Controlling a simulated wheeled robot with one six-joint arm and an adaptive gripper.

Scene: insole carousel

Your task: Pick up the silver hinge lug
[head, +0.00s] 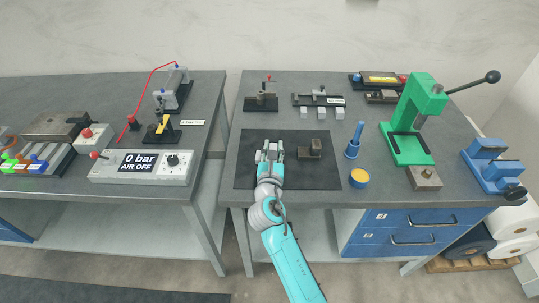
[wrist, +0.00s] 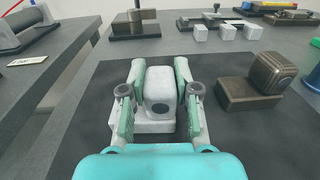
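The silver hinge lug (wrist: 159,88), a pale rounded upright block with a dark hole on a flat base, stands on the dark mat (head: 320,180). It also shows in the head view (head: 271,153), small and partly hidden by my gripper (head: 270,148). In the wrist view, my gripper (wrist: 160,85) has one green-grey finger on each side of the lug's upright part. Narrow gaps seem to show between the fingers and the lug, so the gripper looks open around it. Contact lower down is hard to see.
A brown block on a base (head: 311,150) sits on the mat just right of the lug. A blue peg (head: 354,142), a blue-and-yellow round pot (head: 359,178) and a green press (head: 405,140) stand further right. Three pale cubes (head: 321,113) lie behind the mat. The mat's front right is clear.

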